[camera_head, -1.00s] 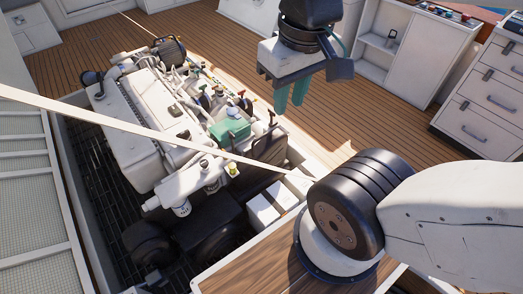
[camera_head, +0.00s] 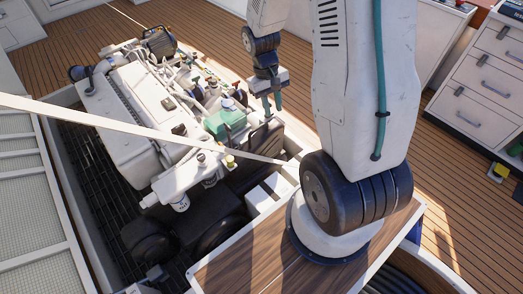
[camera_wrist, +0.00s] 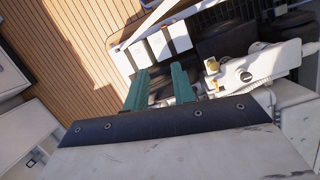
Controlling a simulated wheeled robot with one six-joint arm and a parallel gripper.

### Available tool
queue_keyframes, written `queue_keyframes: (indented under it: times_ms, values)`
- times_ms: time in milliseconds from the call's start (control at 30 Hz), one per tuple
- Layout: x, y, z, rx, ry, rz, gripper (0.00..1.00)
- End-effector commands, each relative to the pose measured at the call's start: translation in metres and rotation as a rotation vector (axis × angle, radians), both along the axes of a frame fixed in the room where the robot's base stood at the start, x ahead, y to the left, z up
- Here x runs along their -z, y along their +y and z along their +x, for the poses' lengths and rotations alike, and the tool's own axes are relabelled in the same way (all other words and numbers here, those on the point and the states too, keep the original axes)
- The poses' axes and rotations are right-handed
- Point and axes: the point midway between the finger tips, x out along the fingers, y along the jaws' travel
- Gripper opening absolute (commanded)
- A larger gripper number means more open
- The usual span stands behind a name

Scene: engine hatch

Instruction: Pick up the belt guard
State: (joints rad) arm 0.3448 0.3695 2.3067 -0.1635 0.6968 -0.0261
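A dark upright panel with a small handle-like top, which looks like the belt guard (camera_head: 262,137), stands at the near right end of the engine in the head view. I see no contact, and the gripper appears empty.
The white engine (camera_head: 130,120) sits in the open hatch, with a green box (camera_head: 224,122) close to the panel. A pale beam (camera_head: 120,122) crosses above the hatch. White boxes (camera_head: 268,194) line the hatch's right side. A drawer cabinet (camera_head: 482,85) stands at the right.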

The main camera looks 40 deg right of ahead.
Motion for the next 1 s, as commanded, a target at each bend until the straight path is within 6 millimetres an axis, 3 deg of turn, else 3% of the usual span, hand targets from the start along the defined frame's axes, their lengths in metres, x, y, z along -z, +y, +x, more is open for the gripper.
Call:
queue_keyframes:
  times_ms: [33, 400, 700, 800, 867, 1000]
  values:
    - [0.029, -0.01, 0.005, 0.0, -0.001, 0.004, 0.26]
    - [0.23, -0.062, 0.035, -0.058, -0.19, 0.019, 0.26]
    - [0.389, -0.061, 0.037, -0.113, -0.505, 0.051, 0.26]
    - [0.43, -0.051, 0.041, -0.132, -0.675, 0.055, 0.26]
    - [0.446, -0.045, 0.049, -0.145, -0.805, 0.051, 0.26]
    - [0.441, -0.04, 0.082, -0.182, -1.101, 0.019, 0.26]
